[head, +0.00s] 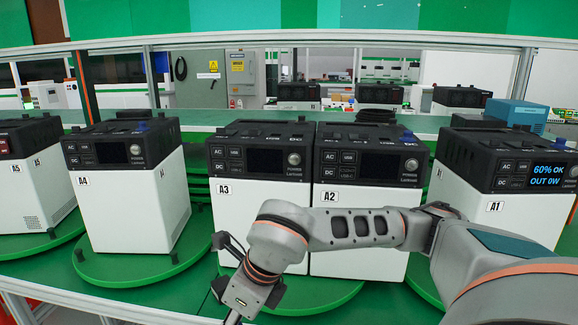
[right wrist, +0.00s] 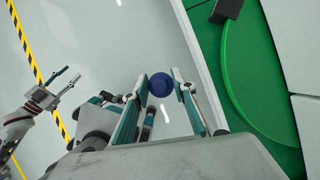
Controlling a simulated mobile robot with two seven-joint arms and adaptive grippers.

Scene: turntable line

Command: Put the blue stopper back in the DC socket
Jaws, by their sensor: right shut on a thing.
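The blue stopper (right wrist: 160,85) sits between the fingertips of my right gripper (right wrist: 161,92), which is shut on it. In the head view my right arm reaches left in front of units A3 (head: 232,215) and A2 (head: 355,262), with its hand low at the bottom edge; the stopper is hidden there. The front panels of A4, A3, A2 and A1 carry DC labels; the sockets are too small to tell whether one is open. My left gripper (right wrist: 67,84) shows at the left of the right wrist view with its fingers apart and empty.
Units A4 (head: 130,205), A1 (head: 488,208) and A5 (head: 35,200) flank the middle pair. They stand on green turntables (head: 130,268). A1's screen reads "60% OK OUT 0W". A pale rail (right wrist: 205,70) and grey floor lie under the right gripper.

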